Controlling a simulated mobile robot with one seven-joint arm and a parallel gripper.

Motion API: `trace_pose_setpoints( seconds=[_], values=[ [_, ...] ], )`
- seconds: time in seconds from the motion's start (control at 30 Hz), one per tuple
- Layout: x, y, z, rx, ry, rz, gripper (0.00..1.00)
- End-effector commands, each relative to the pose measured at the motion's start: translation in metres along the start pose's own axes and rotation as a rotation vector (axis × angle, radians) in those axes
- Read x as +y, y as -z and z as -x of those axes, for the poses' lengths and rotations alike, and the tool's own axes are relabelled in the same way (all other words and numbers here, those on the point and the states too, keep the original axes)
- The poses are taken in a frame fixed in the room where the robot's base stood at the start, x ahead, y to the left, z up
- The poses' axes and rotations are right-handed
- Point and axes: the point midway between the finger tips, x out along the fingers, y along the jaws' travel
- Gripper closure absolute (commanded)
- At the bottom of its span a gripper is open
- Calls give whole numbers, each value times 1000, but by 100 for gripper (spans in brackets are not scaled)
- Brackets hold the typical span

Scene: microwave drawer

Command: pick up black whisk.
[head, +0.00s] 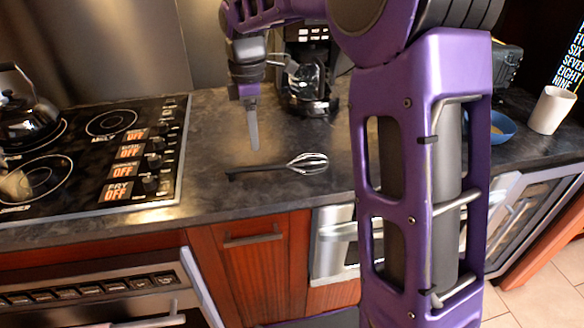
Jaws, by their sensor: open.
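The black whisk (264,169) lies flat on the dark stone countertop. Its black handle points left and its wire head lies to the right. My gripper (254,142) hangs above the counter, pointing down, just above and behind the whisk's handle in the picture. The gripper is open and empty. One long grey finger shows clearly; the other finger is hard to make out. The whisk is fully in view and nothing appears to touch it.
A black stove (75,160) with a kettle (25,108) is at left. A coffee maker (308,75) stands behind the whisk. A blue bowl (503,127) and a white cup (551,110) are at right. The counter (215,195) around the whisk is clear. My purple arm hides part of the counter.

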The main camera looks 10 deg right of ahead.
Motion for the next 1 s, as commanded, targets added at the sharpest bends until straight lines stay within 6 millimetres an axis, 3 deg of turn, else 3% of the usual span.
trace_pose_setpoints(
  seconds=[0.1,0.43,0.7,1.0],
  values=[
    [0,0,-26,-1,2,0,43],
    [0,1,-54,0,-1,0,43],
    [-2,1,-93,0,1,-1,43],
    [-1,2,-98,0,-2,-1,43]
  ],
)
